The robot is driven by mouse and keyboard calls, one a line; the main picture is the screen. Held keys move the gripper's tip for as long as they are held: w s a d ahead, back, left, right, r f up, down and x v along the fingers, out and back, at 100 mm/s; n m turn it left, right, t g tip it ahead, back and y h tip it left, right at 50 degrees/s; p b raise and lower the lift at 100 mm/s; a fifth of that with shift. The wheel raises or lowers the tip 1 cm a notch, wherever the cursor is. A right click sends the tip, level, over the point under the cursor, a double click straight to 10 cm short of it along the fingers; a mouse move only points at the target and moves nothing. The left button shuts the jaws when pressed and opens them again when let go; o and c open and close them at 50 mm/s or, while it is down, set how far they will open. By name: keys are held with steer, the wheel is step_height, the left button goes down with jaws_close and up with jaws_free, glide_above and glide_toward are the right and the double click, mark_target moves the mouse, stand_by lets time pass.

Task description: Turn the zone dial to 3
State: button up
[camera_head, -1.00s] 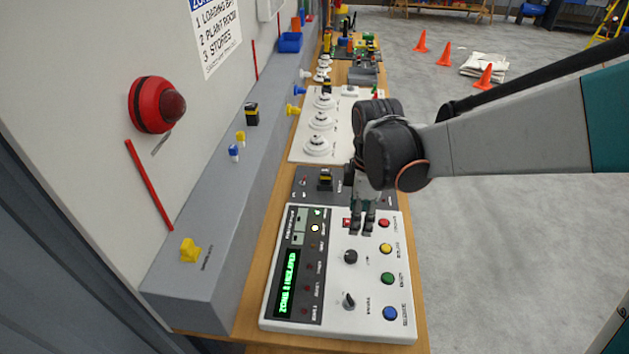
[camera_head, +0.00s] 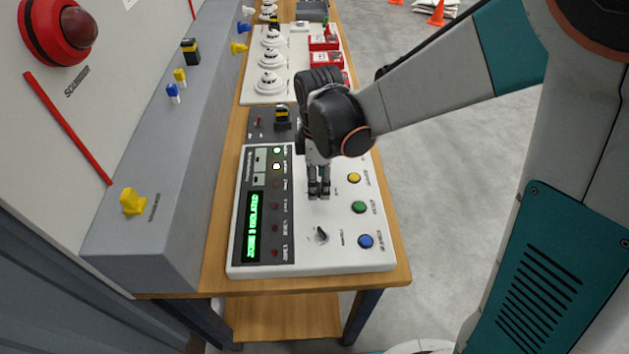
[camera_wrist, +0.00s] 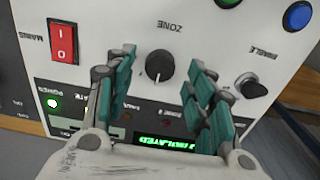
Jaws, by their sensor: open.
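The zone dial (camera_wrist: 160,65) is a round black knob on the white panel (camera_head: 305,257), with the upside-down word ZONE beside it in the wrist view. A small pale mark shows at its lower edge there; the number it points to is not readable. The green display (camera_head: 253,226) is partly readable as ISOLATED in the wrist view.
A second black knob (camera_head: 321,235), marked ENABLE, sits close by. Yellow (camera_head: 354,178), green (camera_head: 359,207) and blue (camera_head: 365,241) buttons line the right side. A red mains switch (camera_wrist: 62,42) is near the fingers. White detectors (camera_head: 270,83) stand behind the panel.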

steer(key=shift+f+b, duration=0.35)
steer(key=shift+f, duration=0.5)
steer(key=c, duration=1.1)
